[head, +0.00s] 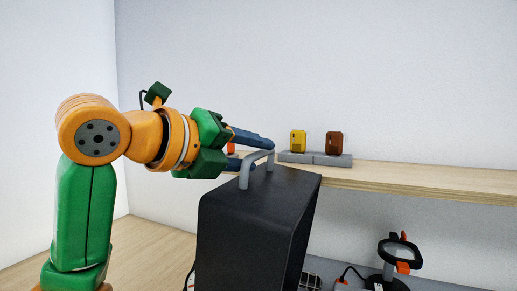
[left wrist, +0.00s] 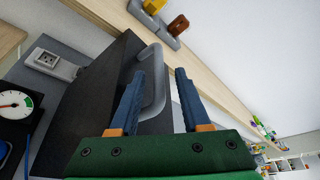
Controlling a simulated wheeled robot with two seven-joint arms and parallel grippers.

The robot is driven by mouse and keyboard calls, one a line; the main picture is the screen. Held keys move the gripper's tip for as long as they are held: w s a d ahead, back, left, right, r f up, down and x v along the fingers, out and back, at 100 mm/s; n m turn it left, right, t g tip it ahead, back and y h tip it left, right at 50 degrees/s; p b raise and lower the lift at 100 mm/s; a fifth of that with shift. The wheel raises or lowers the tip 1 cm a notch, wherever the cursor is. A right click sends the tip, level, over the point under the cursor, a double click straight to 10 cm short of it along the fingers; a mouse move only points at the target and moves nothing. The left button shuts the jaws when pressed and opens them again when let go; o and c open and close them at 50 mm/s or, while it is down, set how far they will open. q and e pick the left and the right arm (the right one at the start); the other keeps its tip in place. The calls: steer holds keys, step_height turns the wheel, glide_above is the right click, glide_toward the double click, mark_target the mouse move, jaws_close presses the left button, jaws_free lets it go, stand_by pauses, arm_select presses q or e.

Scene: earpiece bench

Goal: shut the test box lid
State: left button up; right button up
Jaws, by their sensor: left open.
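The test box lid (head: 245,222) is a large black shell with a grey bar handle (head: 257,156) on its upper face. It looks tilted in the head view; how far it stands open I cannot tell, as its lower part is cut off. My left gripper (head: 258,154) is open, its blue fingers reaching in from the left at the handle. In the left wrist view the handle (left wrist: 159,88) appears between the two fingers, nearer the left one. Whether they touch it I cannot tell. My right gripper is out of view.
A wooden shelf (head: 420,181) runs behind the box, carrying a yellow piece (head: 298,141) and a brown piece (head: 334,143) on grey blocks. A black magnifier-like stand (head: 397,255) is at lower right. A gauge (left wrist: 14,103) and a socket (left wrist: 48,60) are beside the box.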

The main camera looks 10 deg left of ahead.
arm_select(q)
steer(key=shift+x, duration=1.15)
steer(key=shift+s+a, duration=0.1)
steer(key=shift+a, duration=0.1)
steer(key=shift+c, duration=1.1)
jaws_close()
steer(key=shift+r, duration=0.1)
